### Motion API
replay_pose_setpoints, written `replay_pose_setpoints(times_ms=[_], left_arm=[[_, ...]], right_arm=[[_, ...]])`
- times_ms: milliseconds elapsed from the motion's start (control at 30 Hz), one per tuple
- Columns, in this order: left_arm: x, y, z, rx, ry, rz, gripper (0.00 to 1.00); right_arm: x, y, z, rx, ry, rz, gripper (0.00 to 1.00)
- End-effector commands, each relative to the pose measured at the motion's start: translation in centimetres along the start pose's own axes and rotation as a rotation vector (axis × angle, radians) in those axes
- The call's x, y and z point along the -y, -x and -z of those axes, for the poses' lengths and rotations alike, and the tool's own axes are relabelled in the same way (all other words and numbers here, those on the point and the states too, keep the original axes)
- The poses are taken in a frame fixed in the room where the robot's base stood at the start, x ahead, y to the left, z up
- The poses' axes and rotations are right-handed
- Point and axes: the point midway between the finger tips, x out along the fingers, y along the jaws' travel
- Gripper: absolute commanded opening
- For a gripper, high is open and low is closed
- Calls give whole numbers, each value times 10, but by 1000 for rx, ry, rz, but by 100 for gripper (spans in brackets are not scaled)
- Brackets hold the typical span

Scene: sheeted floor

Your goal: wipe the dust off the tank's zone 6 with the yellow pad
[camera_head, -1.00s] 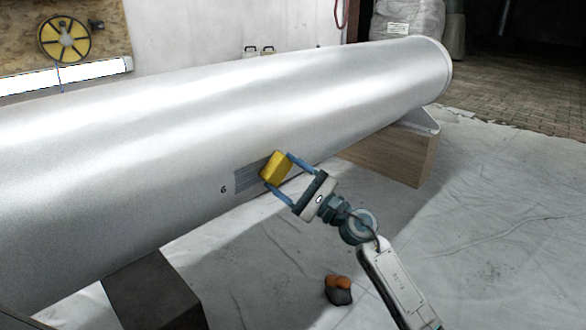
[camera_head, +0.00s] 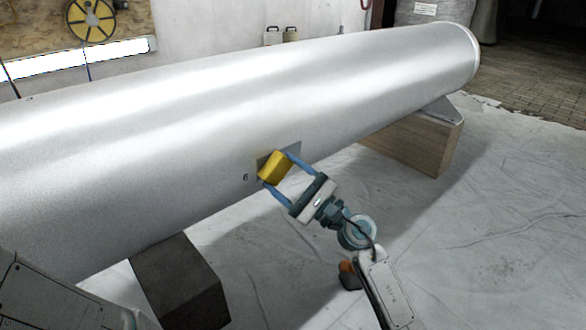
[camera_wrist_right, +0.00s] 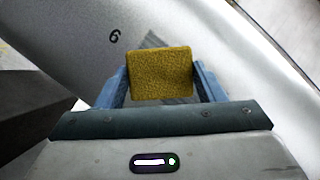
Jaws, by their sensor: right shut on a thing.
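The large silver tank (camera_head: 200,130) lies across the head view. A black "6" (camera_head: 245,177) marks its side, with a darker grey patch (camera_head: 293,150) just to the right of the number. My right gripper (camera_head: 275,180) is shut on the yellow pad (camera_head: 275,167) and holds it over the patch, close to the "6". In the right wrist view the pad (camera_wrist_right: 160,73) sits between the blue fingers and hides much of the patch (camera_wrist_right: 152,42). I cannot tell whether it touches the tank. My left gripper is not in view.
A dark block (camera_head: 180,280) and a wooden block (camera_head: 425,140) stand under the tank. A small orange and dark object (camera_head: 348,275) lies on the floor beside my right arm. The sheeted floor (camera_head: 500,240) at right is clear.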

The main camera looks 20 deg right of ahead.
Motion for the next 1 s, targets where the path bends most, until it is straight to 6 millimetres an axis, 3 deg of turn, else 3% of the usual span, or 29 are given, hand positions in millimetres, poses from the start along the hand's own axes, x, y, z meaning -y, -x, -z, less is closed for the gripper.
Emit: replay_pose_setpoints(times_ms=[633, 1000], left_arm=[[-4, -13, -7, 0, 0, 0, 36], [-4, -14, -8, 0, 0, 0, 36]], right_arm=[[-29, -11, -26, 0, -3, 2, 42], [-35, -12, -29, 0, -5, 3, 42]])
